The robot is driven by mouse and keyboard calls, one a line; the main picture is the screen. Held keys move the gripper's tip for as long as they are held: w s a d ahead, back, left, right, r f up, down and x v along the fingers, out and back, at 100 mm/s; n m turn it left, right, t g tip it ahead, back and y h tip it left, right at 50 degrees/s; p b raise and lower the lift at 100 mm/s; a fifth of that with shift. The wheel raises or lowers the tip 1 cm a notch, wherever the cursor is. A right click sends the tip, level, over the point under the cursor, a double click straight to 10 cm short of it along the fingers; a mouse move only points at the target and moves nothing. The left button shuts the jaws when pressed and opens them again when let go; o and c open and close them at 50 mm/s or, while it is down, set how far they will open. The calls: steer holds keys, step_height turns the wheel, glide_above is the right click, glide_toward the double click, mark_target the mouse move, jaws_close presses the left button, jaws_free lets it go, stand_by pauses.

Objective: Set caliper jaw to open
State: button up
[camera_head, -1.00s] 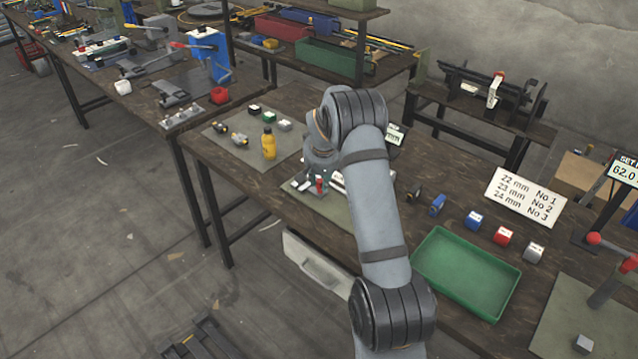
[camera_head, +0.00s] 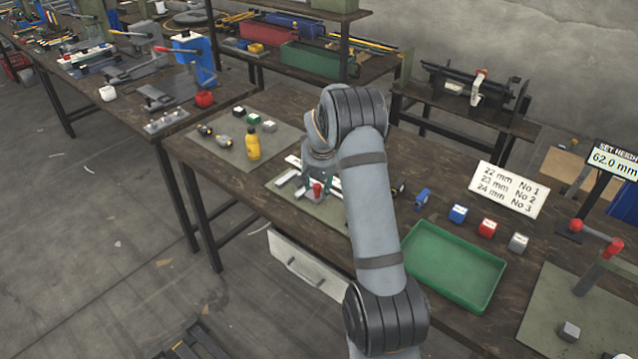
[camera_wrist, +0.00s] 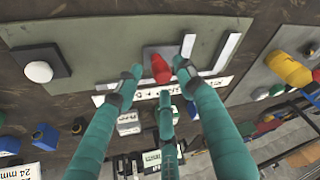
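The caliper lies on a grey-green mat on the middle table, with white bars (camera_wrist: 228,50) and a grey sliding block. A red knob (camera_wrist: 160,68) stands on the block; it also shows in the head view (camera_head: 317,189). My gripper (camera_wrist: 157,67) has teal fingers and is low over the caliper, with the red knob between the fingertips. The fingers are apart, with a narrow gap beside the knob, so it does not look clamped. My arm hides part of the caliper in the head view. A lettered white strip (camera_wrist: 215,82) is partly covered by the fingers.
A yellow bottle (camera_head: 253,145) stands on another mat to the left. To the right are a green tray (camera_head: 455,265), blue, red and grey blocks, and a size sign (camera_head: 507,188). A white round-topped part (camera_wrist: 38,71) sits near the mat's end in the wrist view.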

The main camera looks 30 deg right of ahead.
steer(key=v, duration=1.2)
steer(key=shift+f, duration=0.1)
steer(key=x, duration=1.1)
steer(key=shift+w+f, duration=0.1)
steer(key=shift+f, duration=0.2)
steer(key=shift+w+f, duration=0.15)
steer(key=shift+w+a, duration=0.1)
steer(key=shift+w, duration=0.2)
stand_by(0.6)
